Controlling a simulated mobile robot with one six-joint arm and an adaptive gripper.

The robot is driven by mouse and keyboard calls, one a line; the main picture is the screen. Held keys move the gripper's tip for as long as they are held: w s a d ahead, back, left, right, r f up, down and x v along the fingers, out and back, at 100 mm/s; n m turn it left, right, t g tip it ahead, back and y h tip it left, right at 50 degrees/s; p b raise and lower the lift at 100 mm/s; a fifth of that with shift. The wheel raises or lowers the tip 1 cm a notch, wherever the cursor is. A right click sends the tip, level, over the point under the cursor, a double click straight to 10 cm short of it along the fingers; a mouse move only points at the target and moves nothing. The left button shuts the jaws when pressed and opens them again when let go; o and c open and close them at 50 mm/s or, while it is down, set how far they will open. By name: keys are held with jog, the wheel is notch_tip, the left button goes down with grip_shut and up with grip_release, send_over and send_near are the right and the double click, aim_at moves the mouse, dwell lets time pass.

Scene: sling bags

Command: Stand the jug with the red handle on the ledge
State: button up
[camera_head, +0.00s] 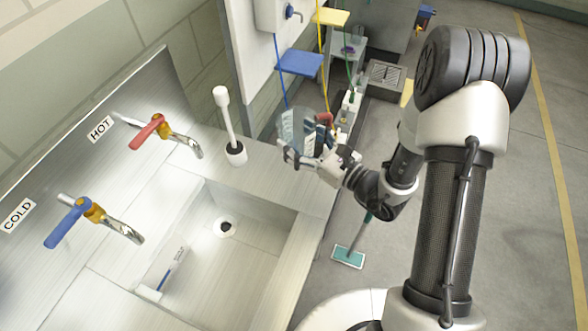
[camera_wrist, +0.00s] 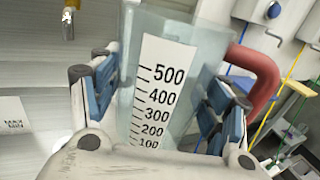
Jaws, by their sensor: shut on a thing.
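The clear jug (camera_head: 293,122) with a red handle (camera_head: 326,119) is at the end of my arm in the head view, over the far right part of the steel sink top. My gripper (camera_head: 305,156) is shut on it. In the wrist view the jug (camera_wrist: 198,42) stands between the blue finger pads of my gripper (camera_wrist: 158,100), its white scale facing me and its red handle (camera_wrist: 262,75) on the right. It looks roughly upright. The flat steel ledge (camera_head: 275,170) runs behind the sink basin. I cannot tell whether the jug's base touches it.
A white brush in a holder (camera_head: 236,155) stands on the ledge left of the jug. The sink basin (camera_head: 215,255) is nearer, with a hot tap (camera_head: 160,132) and a cold tap (camera_head: 95,215) on the left. A squeegee-like mop (camera_head: 348,257) is on the floor at right.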

notch_tip(320, 180, down, 12)
jog(key=b, duration=0.3)
jog(key=shift+r, duration=0.15)
jog(key=o, duration=0.9)
jog(key=shift+f+b, duration=0.2)
jog(key=shift+b, duration=0.1)
jog(key=shift+c, duration=0.2)
jog(key=o, duration=0.5)
jog(key=shift+r, duration=0.15)
